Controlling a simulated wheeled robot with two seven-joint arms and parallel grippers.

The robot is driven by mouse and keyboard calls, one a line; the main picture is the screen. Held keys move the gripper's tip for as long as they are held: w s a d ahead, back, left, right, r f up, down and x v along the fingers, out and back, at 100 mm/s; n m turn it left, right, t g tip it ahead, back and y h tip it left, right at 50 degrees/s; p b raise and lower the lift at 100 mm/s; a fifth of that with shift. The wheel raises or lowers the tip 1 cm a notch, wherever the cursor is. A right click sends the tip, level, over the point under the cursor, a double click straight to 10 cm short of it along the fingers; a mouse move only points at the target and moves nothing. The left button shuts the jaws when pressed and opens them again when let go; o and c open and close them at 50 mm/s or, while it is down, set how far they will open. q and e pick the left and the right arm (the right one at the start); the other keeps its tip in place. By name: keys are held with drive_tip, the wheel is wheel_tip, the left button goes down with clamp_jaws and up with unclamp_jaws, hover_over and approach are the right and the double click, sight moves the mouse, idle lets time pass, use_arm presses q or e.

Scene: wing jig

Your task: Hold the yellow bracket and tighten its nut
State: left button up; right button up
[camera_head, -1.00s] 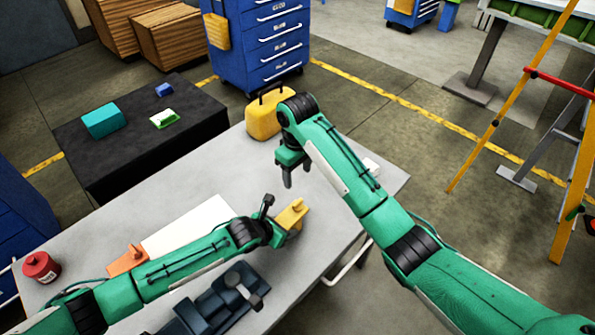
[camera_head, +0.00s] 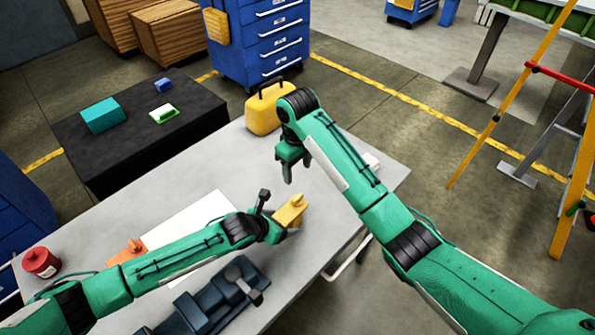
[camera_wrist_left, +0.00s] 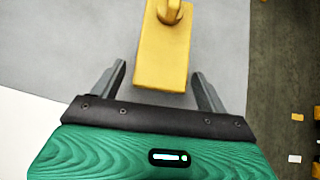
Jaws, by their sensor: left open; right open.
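The yellow bracket (camera_head: 289,212) lies on the grey table in the head view, just beyond my left gripper (camera_head: 280,222). In the left wrist view the bracket (camera_wrist_left: 160,60) has a flat base with a raised rounded part cut off by the top edge. My left gripper (camera_wrist_left: 159,72) is open, with one finger on each side of the bracket's near end. Gaps show between fingers and bracket. My right gripper (camera_head: 288,172) is open and empty above the table, up and left of the arm's elbow, apart from the bracket. I cannot make out the nut.
A dark blue fixture (camera_head: 205,312) and an orange part (camera_head: 127,251) lie near my left arm. A red can (camera_head: 41,263) stands at the table's left end. A yellow case (camera_head: 265,112) is at the back. A white sheet (camera_head: 185,222) lies left of the bracket.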

use_arm(q)
drive_tip(key=b+v, duration=0.2)
drive_tip(key=v, duration=1)
